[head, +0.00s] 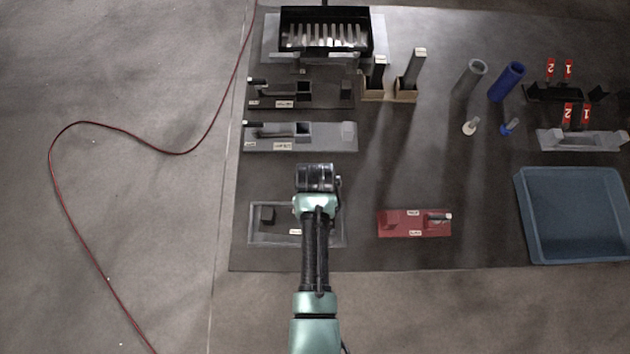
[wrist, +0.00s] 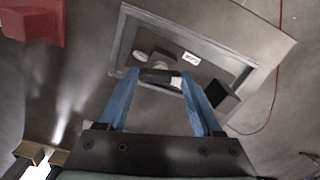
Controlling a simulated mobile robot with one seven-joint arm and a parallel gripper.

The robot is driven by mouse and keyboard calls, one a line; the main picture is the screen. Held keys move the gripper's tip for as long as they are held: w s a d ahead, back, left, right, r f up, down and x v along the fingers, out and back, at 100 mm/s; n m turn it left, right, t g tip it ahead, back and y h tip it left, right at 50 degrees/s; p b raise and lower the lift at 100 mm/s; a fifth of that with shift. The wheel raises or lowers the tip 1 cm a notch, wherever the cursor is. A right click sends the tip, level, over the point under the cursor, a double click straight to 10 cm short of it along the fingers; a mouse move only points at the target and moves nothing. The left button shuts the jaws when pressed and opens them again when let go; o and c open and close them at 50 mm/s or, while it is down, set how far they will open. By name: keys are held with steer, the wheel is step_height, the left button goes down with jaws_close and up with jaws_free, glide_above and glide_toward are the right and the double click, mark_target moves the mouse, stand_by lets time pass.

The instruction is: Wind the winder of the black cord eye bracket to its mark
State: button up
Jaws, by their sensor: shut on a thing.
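The black cord eye bracket appears to be the dark plate in a pale grey frame (head: 256,240) at the lower left of the head view. In the wrist view the same frame (wrist: 245,70) fills the upper middle, with a black block (wrist: 222,93) at its right corner and a white label. My gripper (wrist: 160,76) is over this plate, its blue fingers shut on a dark bar with a white patch, seemingly the winder (wrist: 156,76). A pale round disc (wrist: 140,57) lies just beyond it. The mark cannot be made out. In the head view my arm hides the grip.
A red bracket (head: 400,228) sits right of the plate, a blue tray (head: 526,225) farther right. Grey (head: 335,144) and black (head: 325,100) slotted fixtures lie behind. Cylinders and red numbered tags stand at back right. A red cable crosses the floor at left.

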steer(key=shift+m+p, duration=0.5)
steer(key=shift+m, duration=1.4)
steer(key=o, duration=1.4)
steer(key=shift+r, duration=0.1)
step_height(320, 180, up, 13)
steer(key=shift+f+b, duration=0.1)
steer(key=shift+b, duration=0.55)
